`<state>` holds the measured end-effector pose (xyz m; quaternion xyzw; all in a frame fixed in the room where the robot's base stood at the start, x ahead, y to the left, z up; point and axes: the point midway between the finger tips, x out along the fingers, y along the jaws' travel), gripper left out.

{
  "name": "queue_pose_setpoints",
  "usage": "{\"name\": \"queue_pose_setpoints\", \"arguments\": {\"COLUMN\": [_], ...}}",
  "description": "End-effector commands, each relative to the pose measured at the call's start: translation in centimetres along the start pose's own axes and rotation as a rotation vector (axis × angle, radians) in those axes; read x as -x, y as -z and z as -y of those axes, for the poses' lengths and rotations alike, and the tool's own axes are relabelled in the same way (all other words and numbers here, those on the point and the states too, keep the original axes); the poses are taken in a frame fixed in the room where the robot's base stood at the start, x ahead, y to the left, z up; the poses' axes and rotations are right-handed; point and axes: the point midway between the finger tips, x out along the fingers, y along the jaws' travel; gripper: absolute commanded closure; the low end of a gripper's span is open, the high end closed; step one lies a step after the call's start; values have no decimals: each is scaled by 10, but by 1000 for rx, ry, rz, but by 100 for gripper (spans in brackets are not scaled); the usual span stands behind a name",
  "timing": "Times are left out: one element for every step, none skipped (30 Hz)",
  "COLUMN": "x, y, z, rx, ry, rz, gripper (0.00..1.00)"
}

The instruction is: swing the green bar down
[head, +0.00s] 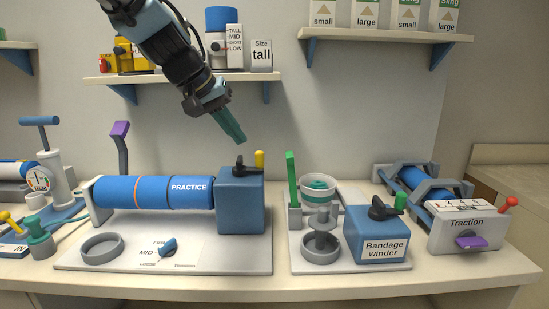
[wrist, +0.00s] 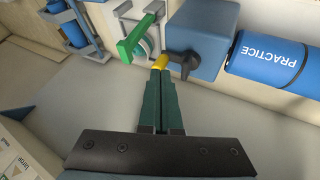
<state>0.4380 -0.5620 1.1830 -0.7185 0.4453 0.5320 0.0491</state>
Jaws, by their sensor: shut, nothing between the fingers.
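The green bar (head: 292,178) stands upright at the back left of the bandage winder (head: 380,235) in the head view. In the wrist view the green bar (wrist: 137,38) shows at the upper left, beyond my fingertips. My gripper (head: 241,140) is shut and empty, pointing down to the right above the blue practice box. It is up and to the left of the bar and apart from it. In the wrist view my shut fingers (wrist: 160,75) overlap the view of a yellow knob; whether they touch it I cannot tell.
The blue box (head: 240,205) with a black crank and yellow knob (head: 260,159) stands left of the bar. A clear cup (head: 318,188) with a green roll is just right of the bar. A traction unit (head: 467,230) is further right. Shelves (head: 180,77) are behind.

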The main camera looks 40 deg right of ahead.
Motion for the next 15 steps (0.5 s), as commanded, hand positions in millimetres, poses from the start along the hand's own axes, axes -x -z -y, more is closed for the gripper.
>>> {"name": "queue_pose_setpoints", "arguments": {"x": [-2, -2, -1, -1, -1, -1, -1, -1, -1, -1, -1, -1, -1, -1, -3], "y": [4, 5, 6, 7, 7, 7, 7, 7, 7, 7, 7, 7, 7, 7, 7], "z": [-18, -26, -34, -38, -40, -41, -40, -40, -40, -40, -39, -39, -39, -39, -39], "rx": [-21, -31, -39, -43, -45, -46, -45, -45, -44, -44, -44, -44, -44, -43, -43], "ry": [-31, -44, -57, -64, -67, -69, -69, -69, -68, -68, -67, -67, -67, -66, -66], "rz": [-3, -4, -4, -4, -4, -4, -4, -4, -4, -4, -4, -5, -5, -4, -4], "gripper": [100, 100, 100, 100, 100, 100, 100, 100, 100, 100, 100, 100, 100, 100, 100]}}
